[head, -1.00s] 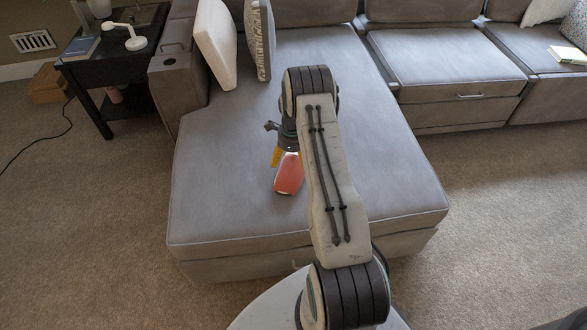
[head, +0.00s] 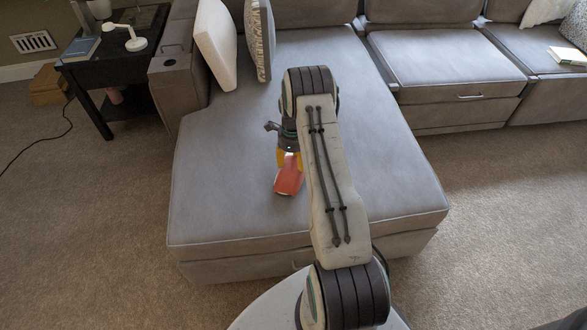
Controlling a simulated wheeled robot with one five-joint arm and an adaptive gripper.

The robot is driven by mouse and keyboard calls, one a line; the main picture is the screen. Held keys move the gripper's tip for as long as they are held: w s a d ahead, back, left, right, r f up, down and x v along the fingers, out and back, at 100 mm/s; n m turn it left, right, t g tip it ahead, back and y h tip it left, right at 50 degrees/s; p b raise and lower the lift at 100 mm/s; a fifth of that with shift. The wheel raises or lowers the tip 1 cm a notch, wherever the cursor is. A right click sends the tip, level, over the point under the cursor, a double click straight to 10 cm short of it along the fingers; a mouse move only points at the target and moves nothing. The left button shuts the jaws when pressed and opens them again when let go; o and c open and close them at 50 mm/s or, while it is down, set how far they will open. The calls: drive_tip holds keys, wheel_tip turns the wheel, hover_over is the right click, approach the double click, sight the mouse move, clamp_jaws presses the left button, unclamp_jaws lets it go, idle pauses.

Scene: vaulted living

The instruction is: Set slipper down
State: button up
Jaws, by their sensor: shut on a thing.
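A red-orange slipper (head: 289,178) is at the chaise section of the grey sofa (head: 225,205), near the middle of its seat. My gripper (head: 289,160), with yellow fingers, points down and is shut on the slipper's far end. The slipper's near end points toward me. It looks to be on or just above the cushion; I cannot tell whether it touches. My arm hides part of the seat to the right of the slipper.
Two pillows (head: 216,45) lean at the back left of the chaise. A book (head: 567,55) lies on the right seat. The chaise around the slipper is clear.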

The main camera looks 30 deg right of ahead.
drive_tip(key=shift+r, duration=0.5)
wheel_tip(320, 180, up, 4)
drive_tip(key=shift+s+d+f+p, duration=0.15)
drive_tip(key=shift+f+p, duration=0.1)
drive_tip(key=shift+p, duration=0.25)
drive_tip(key=s+d+r, duration=0.1)
drive_tip(key=s+d, duration=0.1)
drive_tip(key=s+d+r, duration=0.1)
drive_tip(key=s+r, duration=0.1)
drive_tip(key=s, duration=0.1)
drive_tip(key=s+d+r+p, duration=0.1)
drive_tip(key=s+d+r, duration=0.1)
drive_tip(key=shift+s+d+r, duration=0.25)
drive_tip(key=shift+s+d, duration=0.05)
drive_tip(key=shift+s, duration=0.05)
drive_tip(key=shift+c, duration=0.2)
drive_tip(key=shift+s+d+r, duration=0.45)
drive_tip(key=shift+s+d, duration=0.1)
drive_tip(key=shift+s, duration=0.15)
